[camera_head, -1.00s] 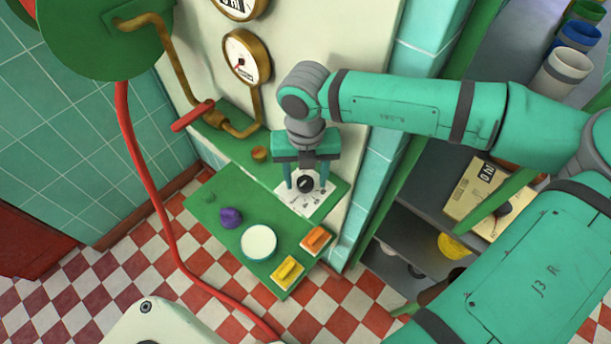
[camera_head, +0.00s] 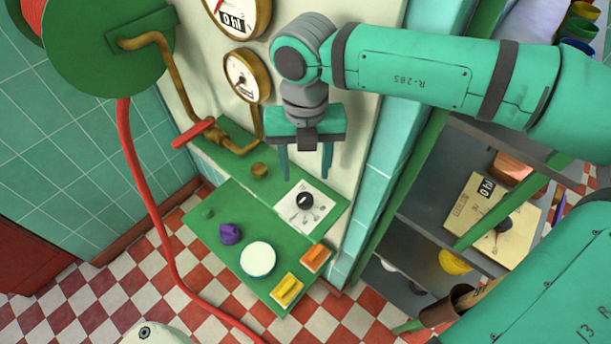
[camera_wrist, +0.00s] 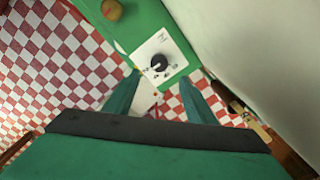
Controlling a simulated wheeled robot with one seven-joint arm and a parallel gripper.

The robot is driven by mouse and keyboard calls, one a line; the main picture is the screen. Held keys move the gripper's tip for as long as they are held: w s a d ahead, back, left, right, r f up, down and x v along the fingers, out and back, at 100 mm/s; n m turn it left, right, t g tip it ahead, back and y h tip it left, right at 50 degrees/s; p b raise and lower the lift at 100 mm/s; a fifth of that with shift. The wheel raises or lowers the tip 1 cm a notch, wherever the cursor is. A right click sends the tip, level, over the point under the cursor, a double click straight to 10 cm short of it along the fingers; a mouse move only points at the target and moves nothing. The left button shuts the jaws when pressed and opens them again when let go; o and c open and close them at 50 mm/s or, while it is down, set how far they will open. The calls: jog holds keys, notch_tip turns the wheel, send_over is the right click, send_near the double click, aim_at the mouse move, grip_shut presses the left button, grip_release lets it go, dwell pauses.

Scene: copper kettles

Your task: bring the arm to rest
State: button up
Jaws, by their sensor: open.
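My gripper (camera_head: 305,174) is open and empty in the head view, its two green fingers pointing down above the green control panel (camera_head: 232,262). It hangs a little above a black knob (camera_head: 304,201) on a white dial plate (camera_head: 312,215), apart from it. In the wrist view my gripper's fingers (camera_wrist: 158,95) are spread with nothing between them. The black knob (camera_wrist: 158,62) and its white plate (camera_wrist: 166,48) show beyond the fingertips there.
The panel also bears a purple knob (camera_head: 230,234), a round white button (camera_head: 258,259), a yellow switch (camera_head: 287,290) and an orange switch (camera_head: 316,258). Brass gauges (camera_head: 246,77) and a pipe with a red lever (camera_head: 194,132) are on the wall. A shelf (camera_head: 415,215) stands right.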

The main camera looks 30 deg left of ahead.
jog(key=shift+r, duration=0.25)
dwell(0.4)
